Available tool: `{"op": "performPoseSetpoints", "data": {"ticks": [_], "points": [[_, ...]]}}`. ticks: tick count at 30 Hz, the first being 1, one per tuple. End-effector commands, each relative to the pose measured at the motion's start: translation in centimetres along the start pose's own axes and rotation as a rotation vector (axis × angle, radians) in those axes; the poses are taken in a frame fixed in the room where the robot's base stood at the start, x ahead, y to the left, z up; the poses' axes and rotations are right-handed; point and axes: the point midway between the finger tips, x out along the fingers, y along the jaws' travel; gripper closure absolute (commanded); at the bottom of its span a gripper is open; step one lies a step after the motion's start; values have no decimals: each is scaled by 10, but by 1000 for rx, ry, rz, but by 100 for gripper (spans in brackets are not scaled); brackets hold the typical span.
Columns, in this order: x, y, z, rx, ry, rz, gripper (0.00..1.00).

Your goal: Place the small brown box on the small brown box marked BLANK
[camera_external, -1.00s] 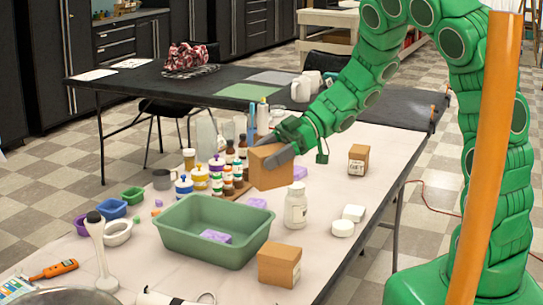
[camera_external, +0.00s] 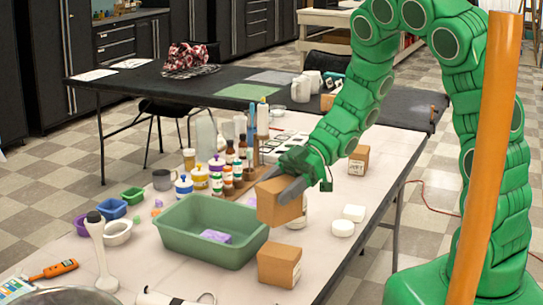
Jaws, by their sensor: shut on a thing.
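My gripper (camera_external: 286,188) is shut on a small brown box (camera_external: 278,207), with one grey finger showing along its near side. The held box is tilted and hangs above the white table, beside the green tub's right end. A second small brown box (camera_external: 276,265) stands at the table's near edge, below and in front of the held box, with a white label on its right face. A third small brown box (camera_external: 358,160) stands farther back on the right, with dark print on its label. The print is too small to read on either label.
A green tub (camera_external: 187,239) with a purple block inside stands left of the held box. White round pieces (camera_external: 343,228) lie to the right. A white bottle (camera_external: 298,223) is mostly hidden behind the held box. Several bottles (camera_external: 216,177) crowd the left.

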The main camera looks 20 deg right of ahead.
Motion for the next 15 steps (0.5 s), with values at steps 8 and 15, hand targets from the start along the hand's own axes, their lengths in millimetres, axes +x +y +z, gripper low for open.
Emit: {"op": "performPoseSetpoints", "data": {"ticks": [8,15], "points": [[5,0,11,0,3,0,64],[14,0,33,3,2,1,64]]}}
